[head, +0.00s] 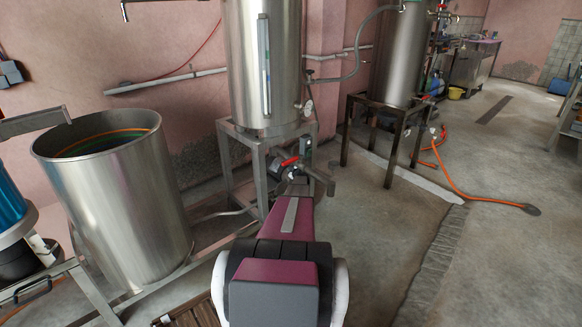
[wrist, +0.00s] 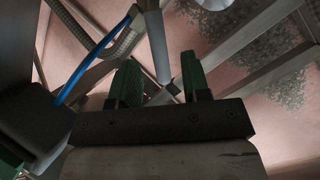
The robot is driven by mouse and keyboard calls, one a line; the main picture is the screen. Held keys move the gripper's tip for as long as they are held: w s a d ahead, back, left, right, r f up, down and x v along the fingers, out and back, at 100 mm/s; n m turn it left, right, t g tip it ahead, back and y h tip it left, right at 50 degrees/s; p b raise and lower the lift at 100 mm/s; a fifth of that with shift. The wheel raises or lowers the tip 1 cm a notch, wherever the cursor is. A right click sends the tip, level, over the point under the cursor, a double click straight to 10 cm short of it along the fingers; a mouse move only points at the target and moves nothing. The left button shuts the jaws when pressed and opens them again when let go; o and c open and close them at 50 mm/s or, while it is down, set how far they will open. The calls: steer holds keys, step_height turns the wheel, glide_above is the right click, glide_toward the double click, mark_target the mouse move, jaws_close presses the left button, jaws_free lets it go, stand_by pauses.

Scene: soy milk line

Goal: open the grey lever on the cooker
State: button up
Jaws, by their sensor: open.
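The cooker (head: 262,60) is a tall steel tank on a grey metal stand, at the middle top of the head view. A valve with a red handle (head: 290,161) shows by the stand, just beyond my arm. In the wrist view my gripper (wrist: 160,82) has its two green-padded fingers apart. A grey bar (wrist: 155,45) reaches down from the top to between them. I cannot tell whether it is the grey lever or part of the stand, or whether a finger touches it. In the head view the fingertips are hard to make out beyond my arm.
An open steel drum (head: 120,200) stands at the left. A second tank (head: 400,60) on a dark stand (head: 390,125) is at the back right. An orange hose (head: 460,185) lies on the floor. The right floor is mostly clear. A blue hose (wrist: 90,60) passes left of my gripper.

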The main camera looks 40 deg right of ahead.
steer(key=v, duration=0.7)
steer(key=shift+s, duration=0.15)
steer(key=shift+a, duration=0.1)
steer(key=c, duration=0.7)
steer(key=shift+a+f+n, duration=0.15)
steer(key=shift+f+n, duration=0.05)
steer(key=shift+n, duration=0.1)
jaws_close()
steer(key=s+a+f+n+t+h, duration=0.25)
steer(key=a+f+n+t, duration=0.35)
steer(key=n, duration=0.8)
steer(key=w+d+r+g, duration=0.1)
steer(key=w+d+r, duration=0.4)
steer(key=w, duration=0.5)
steer(key=shift+d, duration=0.4)
